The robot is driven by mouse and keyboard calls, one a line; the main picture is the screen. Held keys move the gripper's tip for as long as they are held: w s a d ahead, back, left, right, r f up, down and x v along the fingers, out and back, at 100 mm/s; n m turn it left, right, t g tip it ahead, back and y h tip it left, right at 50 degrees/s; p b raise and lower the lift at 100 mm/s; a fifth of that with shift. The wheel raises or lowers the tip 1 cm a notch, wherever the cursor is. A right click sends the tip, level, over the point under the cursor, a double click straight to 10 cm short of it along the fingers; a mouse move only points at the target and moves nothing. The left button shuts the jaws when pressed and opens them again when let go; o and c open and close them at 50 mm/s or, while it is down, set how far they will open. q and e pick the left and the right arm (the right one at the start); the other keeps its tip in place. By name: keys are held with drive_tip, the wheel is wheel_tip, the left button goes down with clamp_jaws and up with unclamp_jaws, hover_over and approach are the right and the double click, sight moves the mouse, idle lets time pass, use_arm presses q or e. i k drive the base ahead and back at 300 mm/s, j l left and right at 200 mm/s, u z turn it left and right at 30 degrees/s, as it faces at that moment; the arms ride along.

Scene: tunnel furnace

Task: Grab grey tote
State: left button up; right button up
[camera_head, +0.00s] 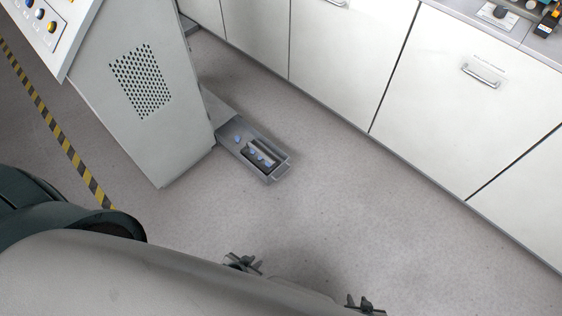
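No large grey tote is clearly in view. A small low grey open-topped box (280,172) with several blue pieces sits on the floor at the foot of the control console; I cannot tell whether it is the tote. My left gripper (245,263) shows at the bottom centre, past the edge of my own body, well short of the box. My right gripper (366,306) shows at the bottom edge, further right. Both are small and partly hidden, so their finger openings are unclear. Nothing is visibly held in either.
A grey control console (155,90) with a vent grille stands at the upper left. White cabinets (455,100) with handles run along the right, with devices on their top. A yellow-black floor stripe (62,140) runs at the left. The floor (370,210) between is clear.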

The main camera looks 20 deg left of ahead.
sight(261, 155)
drive_tip(key=i+j, duration=0.35)
drive_tip(key=j, duration=0.15)
drive_tip(key=i+j, duration=0.4)
drive_tip(key=i+j+z, duration=0.1)
drive_tip(key=i+j, duration=0.25)
drive_tip(key=j, duration=0.25)
